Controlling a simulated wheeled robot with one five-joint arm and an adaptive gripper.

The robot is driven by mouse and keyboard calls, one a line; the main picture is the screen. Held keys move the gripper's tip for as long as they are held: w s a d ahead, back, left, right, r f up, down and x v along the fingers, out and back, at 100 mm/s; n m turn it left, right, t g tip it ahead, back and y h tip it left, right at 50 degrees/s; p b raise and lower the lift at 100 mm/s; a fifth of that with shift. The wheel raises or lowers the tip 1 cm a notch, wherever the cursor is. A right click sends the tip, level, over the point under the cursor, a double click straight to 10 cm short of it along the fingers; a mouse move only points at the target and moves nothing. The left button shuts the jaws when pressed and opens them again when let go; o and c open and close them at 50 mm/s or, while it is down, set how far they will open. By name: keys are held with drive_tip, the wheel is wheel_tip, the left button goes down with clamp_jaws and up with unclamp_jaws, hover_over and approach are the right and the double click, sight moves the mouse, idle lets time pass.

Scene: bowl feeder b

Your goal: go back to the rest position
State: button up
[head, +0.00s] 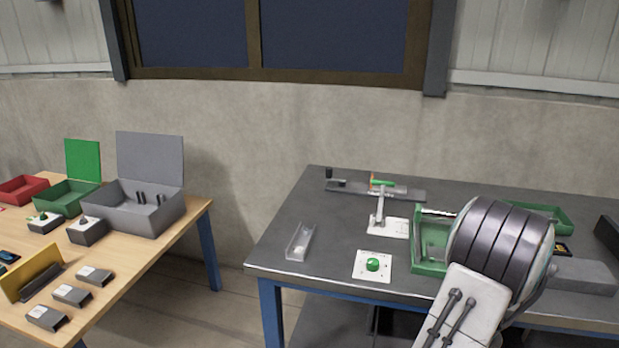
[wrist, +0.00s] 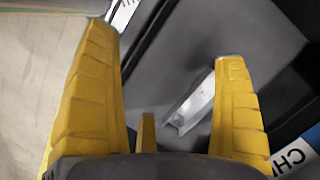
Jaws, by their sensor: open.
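My gripper (wrist: 165,45) shows in the wrist view as two yellow fingers spread wide apart. Nothing is held between them. A dark grey surface lies beyond the fingers, with a pale channel-shaped piece (wrist: 190,108) partly behind the right finger. In the head view my arm covers the right part of the grey table (head: 325,215), and the gripper itself is hidden there.
On the grey table are a clear channel (head: 300,242), a green knob on a white plate (head: 373,264), a lever fixture (head: 380,205) and a green tray (head: 428,267). A wooden table (head: 160,245) with boxes stands left, a floor gap between.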

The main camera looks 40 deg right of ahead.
drive_tip(key=w+a+r+n+t+h+p, duration=0.1)
drive_tip(key=w+a+r+n+p, duration=0.2)
drive_tip(key=a+r+n, duration=0.3)
drive_tip(key=w+a+r+n+t+p, duration=0.1)
drive_tip(key=w+a+r+n+p, duration=0.2)
drive_tip(key=w+a+r+n, duration=0.3)
drive_tip(key=w+a+r+n+t+h+p, duration=0.1)
drive_tip(key=w+a+r+n+p, duration=0.2)
drive_tip(key=a+r, duration=1)
drive_tip(key=w+a+n, duration=0.2)
drive_tip(key=a+n, duration=0.1)
drive_tip(key=a, duration=0.3)
drive_tip(key=shift+w+a+n+t+h+p, duration=0.2)
drive_tip(key=shift+n+t+h+p, duration=0.1)
drive_tip(key=shift+n, duration=0.1)
